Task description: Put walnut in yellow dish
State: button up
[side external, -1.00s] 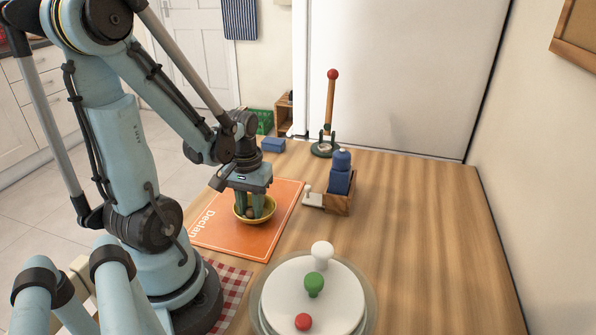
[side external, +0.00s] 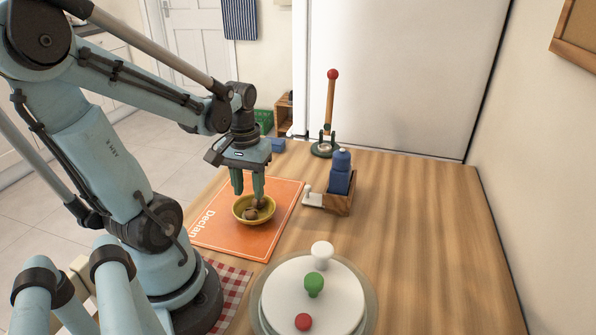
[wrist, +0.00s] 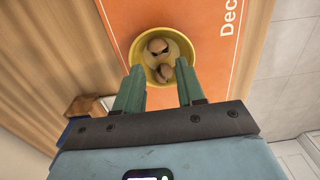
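The yellow dish (side external: 256,222) stands on an orange mat and also shows in the wrist view (wrist: 184,46). Two brown lumps that look like nuts lie in it: one walnut-like lump (wrist: 158,46) at the far side and another (wrist: 165,73) close to it, nearer my fingers. They also show in the side view, small and partly overlapped. I cannot tell for sure which one is the walnut. My gripper (side external: 248,196) is above the dish, fingers pointing down and apart, with nothing held between them.
The orange mat (side external: 223,232) lies flat under the dish. A wooden box with a blue bottle (side external: 340,178) stands to its right. A red-topped stand (side external: 331,115) is behind. A round white lid with knobs (side external: 335,300) is in front. The right side of the counter is clear.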

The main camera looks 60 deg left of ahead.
notch_tip(320, 180, up, 8)
jog(key=w+d+f+m+t, duration=0.1)
jog(key=w+d+m+t, duration=0.6)
jog(key=d, duration=0.7)
jog(key=shift+w+d+f+m, duration=0.2)
jog(key=shift+w+f+m, duration=0.1)
jog(key=shift+w+m, duration=0.75)
